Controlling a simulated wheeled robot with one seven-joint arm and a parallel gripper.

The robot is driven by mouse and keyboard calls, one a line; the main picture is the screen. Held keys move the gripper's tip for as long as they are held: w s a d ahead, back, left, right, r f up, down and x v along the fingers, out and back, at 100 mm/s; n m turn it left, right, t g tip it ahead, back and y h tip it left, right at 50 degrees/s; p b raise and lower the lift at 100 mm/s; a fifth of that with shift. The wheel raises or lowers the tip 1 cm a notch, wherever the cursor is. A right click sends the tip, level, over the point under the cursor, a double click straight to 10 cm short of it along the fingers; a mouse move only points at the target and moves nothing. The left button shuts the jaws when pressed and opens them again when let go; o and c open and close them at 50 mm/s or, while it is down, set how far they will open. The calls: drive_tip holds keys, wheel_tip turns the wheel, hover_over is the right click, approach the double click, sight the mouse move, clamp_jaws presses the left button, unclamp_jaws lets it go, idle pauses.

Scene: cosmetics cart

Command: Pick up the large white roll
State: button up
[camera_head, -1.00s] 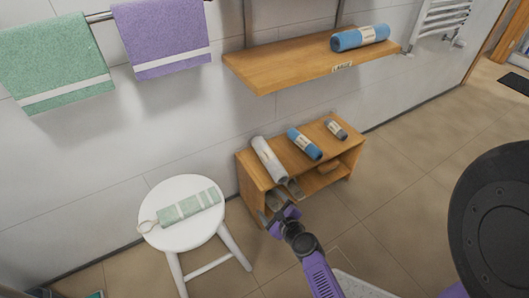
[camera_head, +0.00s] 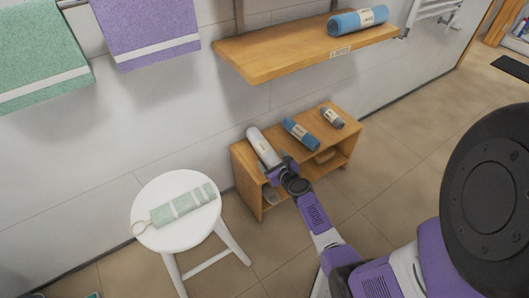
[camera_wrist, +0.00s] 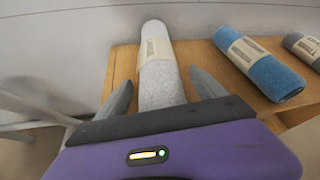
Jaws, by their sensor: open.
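The large white roll (camera_head: 262,145) lies on top of the low wooden shelf unit, at its left end. It has a beige label band. My gripper (camera_head: 273,168) is at the near end of the roll and partly hides it in the head view. In the wrist view, the roll (camera_wrist: 160,75) points away from me and shows between the two grey fingers of my gripper (camera_wrist: 160,92). The fingers are open, one on each side of the roll's near part, with gaps visible. The roll's near end is hidden behind the gripper body.
A blue roll (camera_head: 300,134) lies right of the white roll, and a small grey roll (camera_head: 332,118) lies farther right on the shelf unit (camera_head: 240,160). A wall shelf (camera_head: 270,62) with another blue roll (camera_head: 357,21) hangs above.

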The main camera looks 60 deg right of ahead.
drive_tip(key=shift+w+d+f, duration=0.25)
drive_tip(key=shift+w+d, duration=0.15)
drive_tip(key=shift+w, duration=0.05)
drive_tip(key=c, duration=1.6)
drive_tip(key=shift+r, duration=0.1)
clamp_jaws()
